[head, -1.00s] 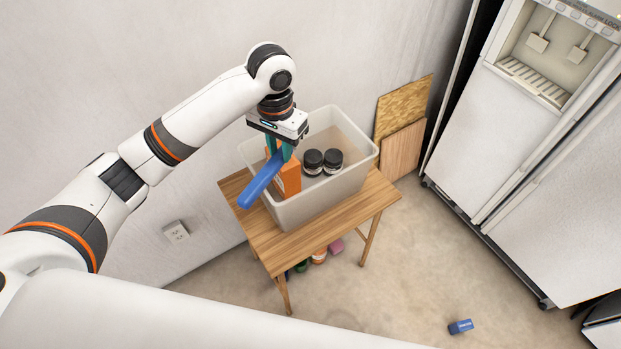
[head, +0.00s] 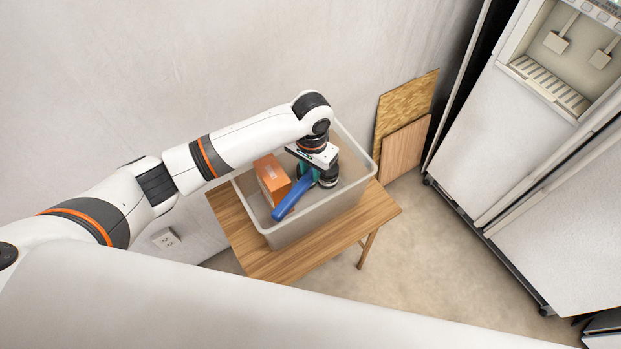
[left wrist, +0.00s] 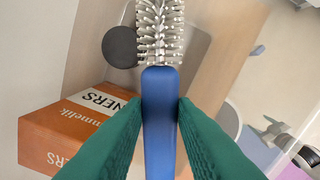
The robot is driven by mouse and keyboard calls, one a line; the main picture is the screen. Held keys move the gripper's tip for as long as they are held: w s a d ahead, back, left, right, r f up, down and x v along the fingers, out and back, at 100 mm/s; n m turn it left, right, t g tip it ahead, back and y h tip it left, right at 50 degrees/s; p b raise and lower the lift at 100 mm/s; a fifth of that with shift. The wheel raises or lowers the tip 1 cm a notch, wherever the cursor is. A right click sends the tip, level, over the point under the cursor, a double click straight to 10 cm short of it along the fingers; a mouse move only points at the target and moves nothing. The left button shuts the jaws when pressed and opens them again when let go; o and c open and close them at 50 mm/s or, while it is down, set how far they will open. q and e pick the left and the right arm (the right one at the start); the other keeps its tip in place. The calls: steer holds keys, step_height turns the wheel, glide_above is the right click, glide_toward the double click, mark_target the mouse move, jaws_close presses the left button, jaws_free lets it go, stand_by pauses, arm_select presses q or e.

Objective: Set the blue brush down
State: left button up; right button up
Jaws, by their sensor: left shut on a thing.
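The blue brush (head: 293,196) is in my left gripper (head: 314,176), over the inside of the pale plastic bin (head: 318,218). In the left wrist view, both green fingers press on its blue handle (left wrist: 159,115), and the grey bristle head (left wrist: 160,30) points to the top of the picture. My left gripper (left wrist: 160,112) is shut on the handle. In the head view the brush handle slants down to the left, and its bristle head is hidden by the gripper. I cannot tell whether the brush touches the bin's floor. My right gripper is not in view.
The bin stands on a small wooden table (head: 262,262). Inside are an orange box (head: 272,178), left of the brush, and dark-lidded jars (head: 329,178), partly hidden by my gripper. Boards (head: 404,150) lean on the wall and a white fridge (head: 520,135) stands right.

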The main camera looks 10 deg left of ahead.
mark_target(310, 174)
arm_select(q)
steer(key=shift+s+f, duration=0.15)
steer(key=shift+f, duration=0.6)
step_height(310, 174, down, 3)
steer(key=shift+r, duration=0.15)
steer(key=shift+f, duration=0.85)
steer(key=o, duration=1)
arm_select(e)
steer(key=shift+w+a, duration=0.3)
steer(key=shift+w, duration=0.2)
arm_select(q)
step_height(310, 174, up, 13)
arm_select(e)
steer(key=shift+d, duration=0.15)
